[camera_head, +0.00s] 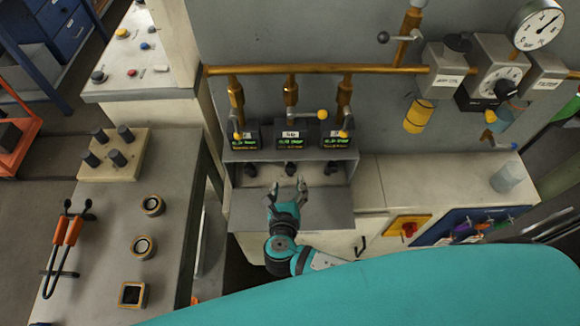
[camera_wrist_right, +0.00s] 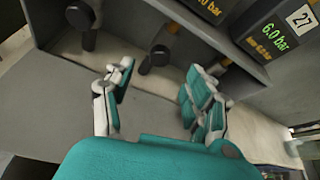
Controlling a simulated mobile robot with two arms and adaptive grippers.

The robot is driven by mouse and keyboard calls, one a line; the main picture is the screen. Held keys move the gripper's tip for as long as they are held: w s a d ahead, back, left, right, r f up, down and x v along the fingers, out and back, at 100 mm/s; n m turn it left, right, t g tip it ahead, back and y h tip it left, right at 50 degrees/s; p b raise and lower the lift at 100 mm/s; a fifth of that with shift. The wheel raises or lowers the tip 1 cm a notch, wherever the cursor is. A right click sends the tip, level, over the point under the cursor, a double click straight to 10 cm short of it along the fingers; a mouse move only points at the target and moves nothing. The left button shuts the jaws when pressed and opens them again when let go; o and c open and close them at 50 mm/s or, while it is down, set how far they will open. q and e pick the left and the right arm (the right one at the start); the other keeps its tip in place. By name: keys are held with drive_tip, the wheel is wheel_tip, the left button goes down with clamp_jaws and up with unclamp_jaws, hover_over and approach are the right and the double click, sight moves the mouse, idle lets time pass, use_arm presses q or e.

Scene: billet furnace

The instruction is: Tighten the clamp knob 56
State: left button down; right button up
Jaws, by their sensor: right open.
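Three black knobs sit in a row in a grey recess below three lit displays: a left knob (camera_head: 250,169), a middle knob (camera_head: 290,168) and a right knob (camera_head: 330,168). I cannot read the number 56 clearly on any of them. My right gripper (camera_head: 287,187) is open and empty, just in front of the middle knob, over the grey shelf (camera_head: 325,208). In the right wrist view the middle knob (camera_wrist_right: 157,59) lies beyond the gap between the open fingers (camera_wrist_right: 158,85), apart from them. My left gripper is not in view.
Brass valves with yellow handles (camera_head: 322,114) stand above the displays (camera_head: 290,135), under a brass pipe (camera_head: 320,69). A workbench (camera_head: 105,220) with ring-shaped parts and orange-handled tongs is at left. A glass (camera_head: 506,177) stands at right. The shelf surface is clear.

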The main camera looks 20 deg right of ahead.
sight(290, 171)
drive_tip(key=x, duration=0.8)
drive_tip(key=shift+w+d, duration=0.1)
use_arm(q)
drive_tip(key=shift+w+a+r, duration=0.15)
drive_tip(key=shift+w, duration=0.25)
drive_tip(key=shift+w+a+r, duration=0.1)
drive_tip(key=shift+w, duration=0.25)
use_arm(e)
drive_tip(key=shift+c, duration=1)
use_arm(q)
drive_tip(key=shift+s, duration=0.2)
use_arm(e)
clamp_jaws()
